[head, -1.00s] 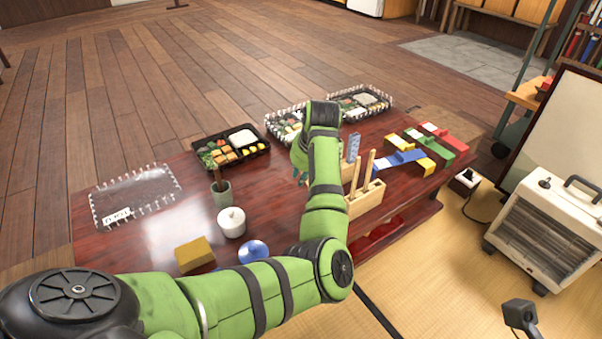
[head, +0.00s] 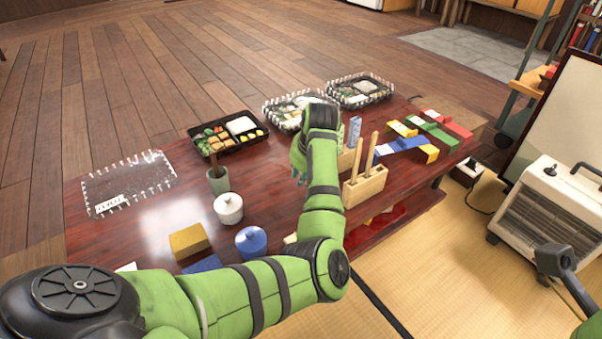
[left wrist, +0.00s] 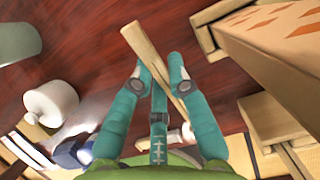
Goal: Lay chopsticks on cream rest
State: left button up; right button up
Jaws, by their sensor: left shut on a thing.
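My left gripper (left wrist: 160,76) is shut on a pair of pale wooden chopsticks (left wrist: 144,44). The chopsticks slant between its teal fingers, above the dark red table. In the head view my left gripper (head: 300,174) is mostly hidden behind its own green wrist, over the middle of the low table. A small cream piece (head: 290,239), possibly the cream rest, shows partly at the table's near edge beside my forearm. A pale piece (left wrist: 187,132) also shows behind the fingers in the wrist view; I cannot tell if it is the same one.
A wooden holder with upright sticks (head: 364,190) stands just right of my wrist. A white lidded pot (head: 228,209), blue lidded pot (head: 251,242), green cup (head: 218,182) and yellow block (head: 188,241) stand left. Bento boxes (head: 228,137) line the far side. Clear tabletop lies mid-left.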

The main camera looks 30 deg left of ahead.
dwell(0.3)
pick_arm(q)
jog(key=o, duration=0.8)
jog(key=o, duration=0.5)
jog(key=shift+c, duration=0.2)
jog(key=shift+w, duration=0.1)
jog(key=shift+d+r, duration=0.1)
